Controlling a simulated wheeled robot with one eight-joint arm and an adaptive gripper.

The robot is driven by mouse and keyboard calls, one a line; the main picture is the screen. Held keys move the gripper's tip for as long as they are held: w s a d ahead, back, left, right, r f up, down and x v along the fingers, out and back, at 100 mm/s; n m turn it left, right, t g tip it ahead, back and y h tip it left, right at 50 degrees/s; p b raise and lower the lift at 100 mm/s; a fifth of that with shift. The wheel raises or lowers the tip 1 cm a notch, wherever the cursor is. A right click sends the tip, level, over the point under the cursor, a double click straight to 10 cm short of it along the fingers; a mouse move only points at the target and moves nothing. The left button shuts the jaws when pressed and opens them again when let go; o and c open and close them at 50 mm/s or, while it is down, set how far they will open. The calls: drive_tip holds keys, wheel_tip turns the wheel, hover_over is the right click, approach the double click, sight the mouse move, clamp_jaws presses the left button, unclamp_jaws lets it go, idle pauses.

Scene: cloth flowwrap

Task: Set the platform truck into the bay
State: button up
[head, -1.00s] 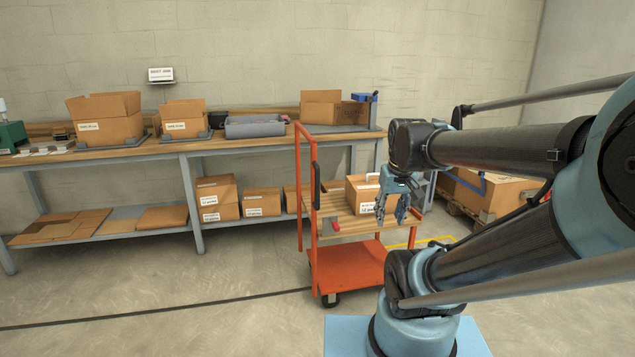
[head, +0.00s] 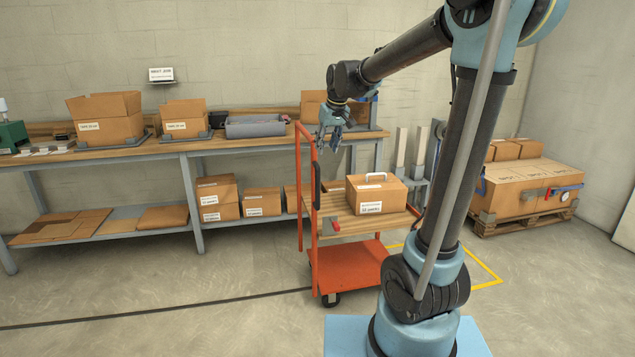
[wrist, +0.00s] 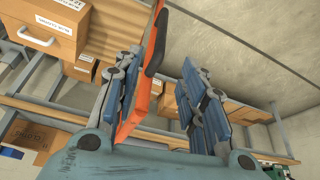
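The platform truck (head: 350,268) has an orange-red lower deck, a wooden upper shelf and an upright orange push handle (head: 299,190) with a black grip at its left end. The bay is a yellow outline (head: 487,265) on the floor, right of the truck; my arm hides part of it and of the truck's right end. My gripper (head: 329,143) is raised near the handle's top, fingers pointing down. In the wrist view its fingers (wrist: 160,90) are spread apart, with the orange handle (wrist: 141,100) showing between them, nearer the left finger. Contact cannot be made out.
A labelled carton (head: 377,195) with a handle rides on the truck's shelf. A workbench (head: 150,148) with boxes stands behind and left. A loaded pallet (head: 527,190) and grey posts (head: 418,150) stand right. The floor at front left is clear.

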sight(319, 174)
drive_tip(key=x, duration=1.7)
drive_tip(key=shift+w+a+f, duration=0.15)
drive_tip(key=shift+w+a, duration=0.15)
clamp_jaws()
